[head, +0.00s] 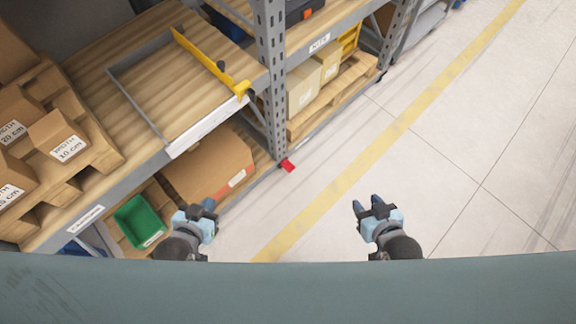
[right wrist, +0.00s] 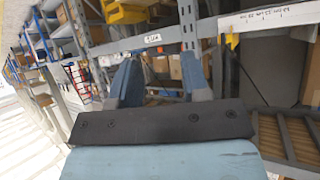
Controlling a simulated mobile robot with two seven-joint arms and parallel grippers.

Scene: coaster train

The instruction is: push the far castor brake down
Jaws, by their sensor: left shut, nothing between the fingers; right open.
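A small red tab (head: 288,166) sticks out near the floor at the foot of a grey rack upright, in the head view. It looks like a brake pedal, but its castor is not clearly visible and I cannot tell whether it is up or down. My left gripper (head: 209,204) is shut and empty, below and left of the red tab in the picture, in front of the lower shelf. My right gripper (head: 367,203) is open and empty over the floor, right of the tab. Its two fingers (right wrist: 160,78) also show in the right wrist view, apart with nothing between them.
The grey rack upright (head: 271,70) and wooden shelves stand at the left. A cardboard box (head: 208,165) and a green bin (head: 139,220) sit low down. A yellow bar (head: 205,58) lies on the shelf above. The floor with its yellow line (head: 345,180) is clear at the right.

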